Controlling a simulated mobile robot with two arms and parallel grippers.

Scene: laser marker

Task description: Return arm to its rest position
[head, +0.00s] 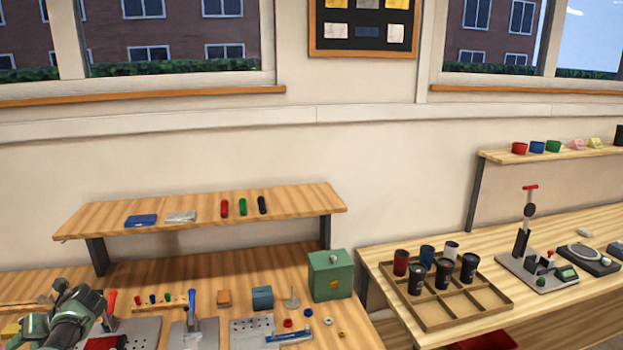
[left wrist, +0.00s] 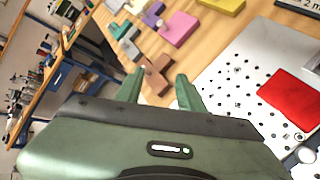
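My left gripper (head: 56,293) is at the lower left of the head view, above the left end of the workbench. In the left wrist view my left gripper (left wrist: 158,88) has its two green fingers apart, with nothing held between them. The bench top and a brown block (left wrist: 156,76) show beyond the fingers. A red plate (left wrist: 291,99) lies on a perforated metal plate (left wrist: 236,78) to the right of the fingers. The red plate also shows in the head view (head: 104,343), partly cut off. My right gripper is not in view.
Handled fixtures (head: 188,325) stand on the bench right of my left gripper. A green box (head: 331,275) stands farther right. A raised shelf (head: 200,211) runs behind. A compartment tray (head: 430,313) with several cups is on the right table. Coloured blocks (left wrist: 180,28) lie beyond my fingers.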

